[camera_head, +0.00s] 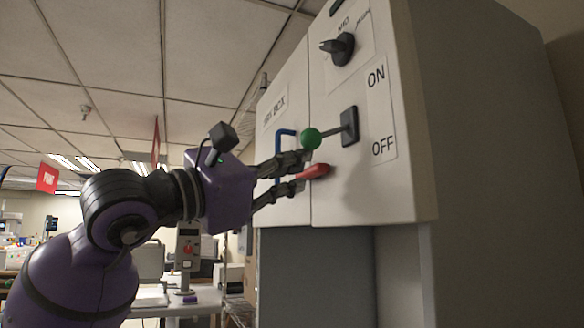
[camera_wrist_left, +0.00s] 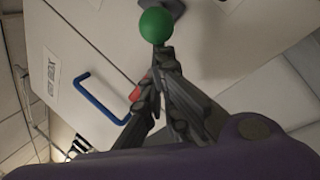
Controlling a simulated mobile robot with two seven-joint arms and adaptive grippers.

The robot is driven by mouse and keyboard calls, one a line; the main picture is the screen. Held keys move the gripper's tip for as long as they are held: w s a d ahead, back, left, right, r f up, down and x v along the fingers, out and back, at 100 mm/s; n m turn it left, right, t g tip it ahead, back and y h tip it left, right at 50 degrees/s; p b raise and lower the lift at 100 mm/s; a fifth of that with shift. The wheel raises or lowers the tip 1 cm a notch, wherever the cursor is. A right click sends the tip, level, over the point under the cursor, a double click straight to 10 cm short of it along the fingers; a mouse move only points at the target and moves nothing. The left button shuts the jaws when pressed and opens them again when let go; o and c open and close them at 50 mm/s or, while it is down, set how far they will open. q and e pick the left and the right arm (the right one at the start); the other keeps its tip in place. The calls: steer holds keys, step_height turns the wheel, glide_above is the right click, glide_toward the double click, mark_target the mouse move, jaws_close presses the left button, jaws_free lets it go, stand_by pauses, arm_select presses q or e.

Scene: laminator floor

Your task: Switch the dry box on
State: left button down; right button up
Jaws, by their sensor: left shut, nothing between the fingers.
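The dry box (camera_head: 413,190) is a pale cabinet with a "DRY BOX" label. On its front, a black switch plate (camera_head: 349,126) carries a rod lever ending in a green ball (camera_head: 311,139). ON is printed above and OFF below, right of the plate; I cannot tell which position the lever holds. My left gripper (camera_head: 302,172) is shut and empty at the ball. In the left wrist view its fingertips (camera_wrist_left: 162,54) are just below the green ball (camera_wrist_left: 155,25); contact is unclear. My right gripper is out of view.
A red handle (camera_head: 315,172) is close beside the fingers, below the ball. A blue door handle (camera_head: 279,150) is behind them to the left. A black knob (camera_head: 339,48) sits higher on the panel. A bench with equipment (camera_head: 188,250) stands farther back.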

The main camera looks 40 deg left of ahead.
arm_select(q)
step_height(320, 180, up, 9)
steer(key=s+p, duration=0.2)
steer(key=p, duration=0.1)
steer(key=shift+s+a, duration=0.15)
steer(key=shift+a, duration=0.3)
steer(key=shift+r, duration=0.15)
stand_by(1.3)
stand_by(0.6)
